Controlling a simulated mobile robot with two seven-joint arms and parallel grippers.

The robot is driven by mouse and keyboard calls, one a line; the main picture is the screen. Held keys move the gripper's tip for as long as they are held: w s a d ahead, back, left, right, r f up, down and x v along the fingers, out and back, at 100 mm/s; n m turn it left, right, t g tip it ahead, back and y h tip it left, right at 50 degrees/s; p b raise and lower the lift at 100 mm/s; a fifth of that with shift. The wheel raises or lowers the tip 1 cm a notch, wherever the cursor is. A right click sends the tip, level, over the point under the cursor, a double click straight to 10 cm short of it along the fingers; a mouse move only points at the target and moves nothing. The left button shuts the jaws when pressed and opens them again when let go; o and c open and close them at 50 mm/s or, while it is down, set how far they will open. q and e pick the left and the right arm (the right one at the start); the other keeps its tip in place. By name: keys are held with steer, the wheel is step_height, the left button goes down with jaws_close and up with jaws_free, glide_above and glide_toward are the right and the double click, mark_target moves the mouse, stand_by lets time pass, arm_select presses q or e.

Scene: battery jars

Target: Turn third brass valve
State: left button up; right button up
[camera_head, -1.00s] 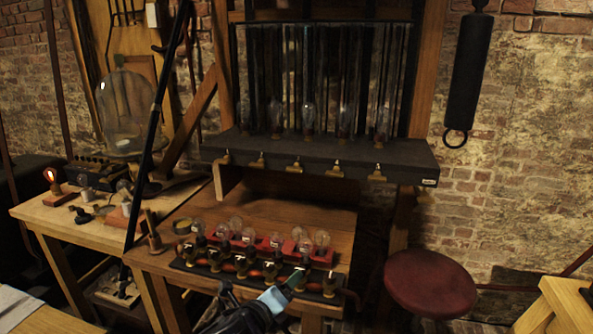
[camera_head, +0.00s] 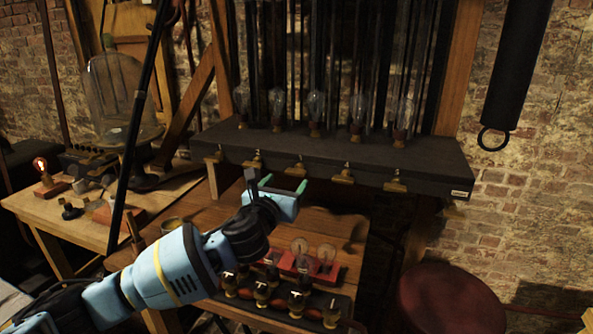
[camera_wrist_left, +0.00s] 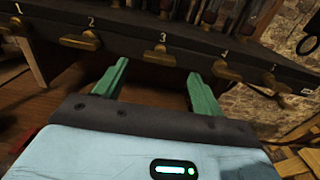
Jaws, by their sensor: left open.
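The third brass valve (camera_head: 297,167) is on the front of the dark shelf (camera_head: 330,158), in the middle of a row of several brass valves. In the left wrist view the third valve (camera_wrist_left: 158,55) is under the number 3, just beyond and between the green fingertips. My left gripper (camera_head: 283,184) is open and empty, a little below and in front of this valve. The gripper also shows in the left wrist view (camera_wrist_left: 158,72), with a gap between its fingers and the valve. My right gripper is out of view.
The second valve (camera_head: 252,161) and fourth valve (camera_head: 342,175) flank it. Glass bulbs stand on the shelf. Below my left arm, bulbs on a red base (camera_head: 309,268) and a dark strip with brass fittings are on the wooden table. A red stool (camera_head: 450,298) is at right.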

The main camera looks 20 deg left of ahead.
mark_target(294, 174)
arm_select(q)
steer(key=w+b, duration=0.1)
steer(key=w, duration=0.5)
steer(key=shift+w+d+f, duration=0.1)
steer(key=shift+w+d, duration=0.05)
steer(key=shift+w, duration=0.55)
steer(key=c, duration=1)
